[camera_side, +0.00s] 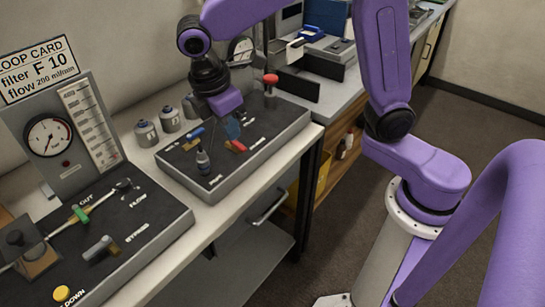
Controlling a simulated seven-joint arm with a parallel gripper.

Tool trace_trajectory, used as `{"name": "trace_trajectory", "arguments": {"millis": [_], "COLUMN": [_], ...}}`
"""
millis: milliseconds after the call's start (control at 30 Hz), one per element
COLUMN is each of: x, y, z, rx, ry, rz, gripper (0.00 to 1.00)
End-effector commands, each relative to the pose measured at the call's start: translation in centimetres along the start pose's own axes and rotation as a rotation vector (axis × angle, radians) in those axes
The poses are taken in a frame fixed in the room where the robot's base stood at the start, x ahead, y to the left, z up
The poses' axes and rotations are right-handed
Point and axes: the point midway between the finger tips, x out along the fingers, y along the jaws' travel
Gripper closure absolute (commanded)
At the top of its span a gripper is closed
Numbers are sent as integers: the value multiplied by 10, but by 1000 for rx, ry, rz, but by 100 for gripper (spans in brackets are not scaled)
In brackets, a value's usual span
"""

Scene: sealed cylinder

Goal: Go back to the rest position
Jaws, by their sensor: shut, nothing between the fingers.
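My gripper (226,103) hangs from the purple arm over the grey valve panel (272,138) in the middle of the bench. It points down and is shut with nothing held. Its fingertips are small and hard to make out against the dark panel top. A blue part (232,127) shows just below it; I cannot tell whether the two touch. A red lever (236,146) lies beside the blue part.
A flow panel (150,217) with a round gauge (48,135), green-handled valve (80,214) and yellow button (62,293) fills the left. Small grey canisters (146,133) stand behind the middle panel. Devices (325,45) crowd the back bench. The floor (480,125) at right has free room.

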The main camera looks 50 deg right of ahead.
Motion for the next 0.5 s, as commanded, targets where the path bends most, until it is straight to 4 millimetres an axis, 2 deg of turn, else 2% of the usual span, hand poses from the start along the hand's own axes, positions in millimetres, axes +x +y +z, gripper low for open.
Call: {"name": "trace_trajectory", "arguments": {"millis": [233, 500], "x": [7, 25], "y": [-56, -119], "z": [46, 99], "rx": [68, 145], "ry": [92, 186], "rz": [-6, -33], "gripper": [100, 100]}}
